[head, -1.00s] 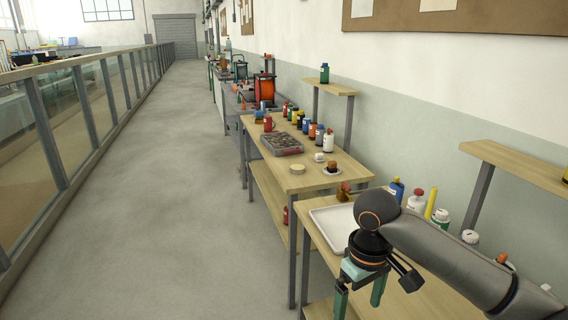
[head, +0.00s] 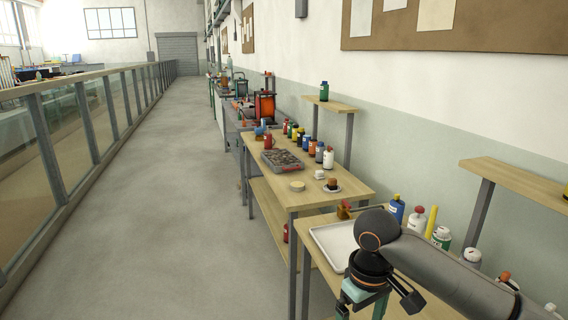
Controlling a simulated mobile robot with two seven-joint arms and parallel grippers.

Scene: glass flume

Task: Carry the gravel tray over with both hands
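The gravel tray (head: 282,160) is a grey tray with dark stones in it and red at its end. It sits on the wooden table (head: 338,193) right of the aisle, well ahead of me. My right gripper (head: 362,303) is low in the right of the view, above the nearer bench. Its green fingers stand apart with nothing seen between them, and their tips are cut off or hard to see at the bottom edge. It is far from the gravel tray. My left gripper is not in view.
A white tray (head: 334,244) lies on the nearer bench, close to my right gripper. Several bottles (head: 312,147) line the back of the gravel tray's table, with a round tan disc (head: 297,186) in front. The aisle floor (head: 170,200) is clear, with a glass flume (head: 85,135) along its left.

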